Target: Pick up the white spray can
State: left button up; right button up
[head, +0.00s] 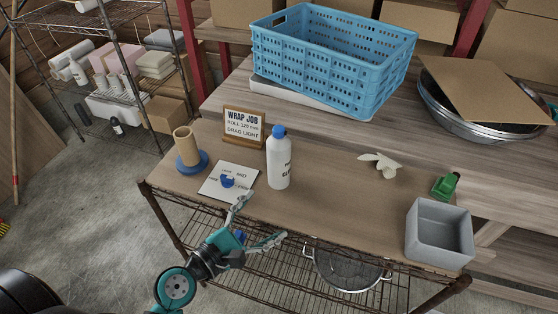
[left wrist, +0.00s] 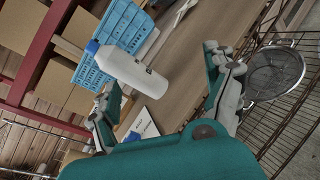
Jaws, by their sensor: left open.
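The white spray can (head: 279,165), with a blue cap and dark lettering, stands upright on the wooden table in the head view. In the left wrist view the can (left wrist: 132,72) appears tilted, ahead of the fingers and towards the left one. My left gripper (head: 262,218) is open and empty at the table's front edge, in front of the can and apart from it. In the left wrist view its two fingers (left wrist: 160,78) are spread wide. My right gripper is not in view.
A printed card (head: 232,188) with a small blue item, a tan roll on a blue base (head: 190,163) and a sign (head: 243,141) stand left of the can. Right are a white object (head: 379,164), a green item (head: 445,186) and a grey bin (head: 422,243). A blue crate (head: 340,75) is behind.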

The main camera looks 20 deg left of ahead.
aim_at(272, 159)
pick_arm(q)
jog(key=w+a+r+n+t+y, duration=0.25)
jog(key=a+n, duration=0.25)
jog(key=n, duration=0.4)
jog(key=shift+y, duration=0.35)
jog(key=w+p, duration=0.1)
jog(key=w, duration=0.2)
jog(key=w+d+p, duration=0.1)
jog(key=w, duration=0.3)
jog(key=w+d+f+p, duration=0.1)
jog(key=w, duration=0.2)
jog(key=shift+w+p, duration=0.25)
jog(key=shift+p, duration=0.1)
jog(key=shift+w+d+f, duration=0.15)
jog(key=shift+w+d, duration=0.1)
jog(key=shift+w, duration=0.7)
jog(key=shift+w+d+f, duration=0.1)
jog(key=shift+w+d, duration=0.1)
jog(key=shift+w, duration=0.75)
jog(key=shift+w+d+f, duration=0.15)
jog(key=shift+w+d, duration=0.1)
jog(key=shift+w, duration=0.7)
jog(key=shift+s, duration=0.1)
jog(key=c, duration=1.5)
jog(key=shift+r, duration=0.1)
jog(key=shift+c, duration=1.2)
jog(key=shift+r+p, duration=0.1)
jog(key=shift+p, duration=0.25)
